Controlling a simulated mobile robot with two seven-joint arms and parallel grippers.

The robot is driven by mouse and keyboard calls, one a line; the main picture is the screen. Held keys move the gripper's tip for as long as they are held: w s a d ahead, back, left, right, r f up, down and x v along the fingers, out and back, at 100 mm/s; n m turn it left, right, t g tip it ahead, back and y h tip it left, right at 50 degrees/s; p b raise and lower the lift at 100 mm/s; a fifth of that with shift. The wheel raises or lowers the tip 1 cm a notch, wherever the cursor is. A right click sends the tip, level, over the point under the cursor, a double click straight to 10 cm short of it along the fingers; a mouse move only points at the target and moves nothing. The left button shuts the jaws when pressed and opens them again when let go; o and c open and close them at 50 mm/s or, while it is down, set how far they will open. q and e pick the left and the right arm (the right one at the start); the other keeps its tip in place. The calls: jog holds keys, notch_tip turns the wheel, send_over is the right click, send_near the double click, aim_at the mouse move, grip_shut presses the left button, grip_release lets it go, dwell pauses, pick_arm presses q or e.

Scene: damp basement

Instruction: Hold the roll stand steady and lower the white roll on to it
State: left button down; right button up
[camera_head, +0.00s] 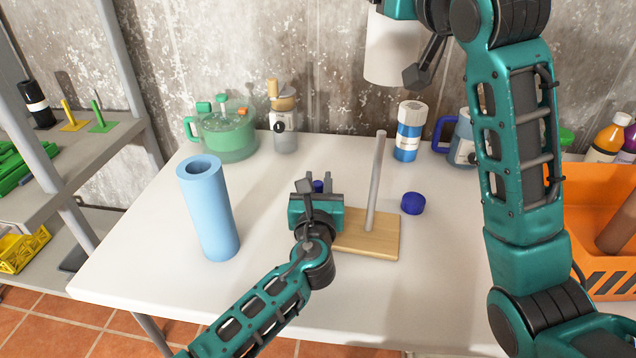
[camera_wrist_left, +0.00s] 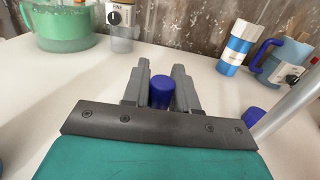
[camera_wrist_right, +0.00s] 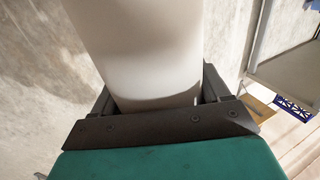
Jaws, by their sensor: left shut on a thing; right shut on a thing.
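The roll stand (camera_head: 385,238) is a flat wooden base with an upright grey post; the post also shows at the right of the left wrist view (camera_wrist_left: 288,110). My left gripper (camera_head: 317,186) is low at the base's left side, shut on a small blue knob (camera_wrist_left: 162,92). Whether the knob is joined to the stand is hidden. The white roll (camera_head: 392,50) hangs upright, its lower end above the post's tip in the picture. My right gripper (camera_wrist_right: 160,105) is shut around it; in the head view that gripper is mostly cut off.
A light blue roll (camera_head: 210,215) stands left of my left gripper. A loose blue cap (camera_head: 413,203) lies right of the stand. A green pot (camera_head: 225,135), a grinder (camera_head: 284,125) and a blue bottle (camera_head: 408,135) stand behind. An orange crate (camera_head: 600,225) is at the right.

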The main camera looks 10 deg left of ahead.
send_over(377, 181)
jog(key=w, duration=0.2)
jog(key=shift+w+a+f, duration=0.1)
jog(key=shift+a+f, duration=0.15)
jog(key=shift+f, duration=1.2)
jog(key=shift+w+a+f, duration=0.1)
jog(key=shift+a+f, duration=0.1)
jog(key=shift+f, duration=1.25)
jog(key=shift+f, duration=12.3)
jog(key=o, duration=1.1)
jog(key=shift+s, duration=0.15)
jog(key=v, duration=1.1)
jog(key=shift+s+d, duration=0.2)
jog(key=shift+s, duration=0.15)
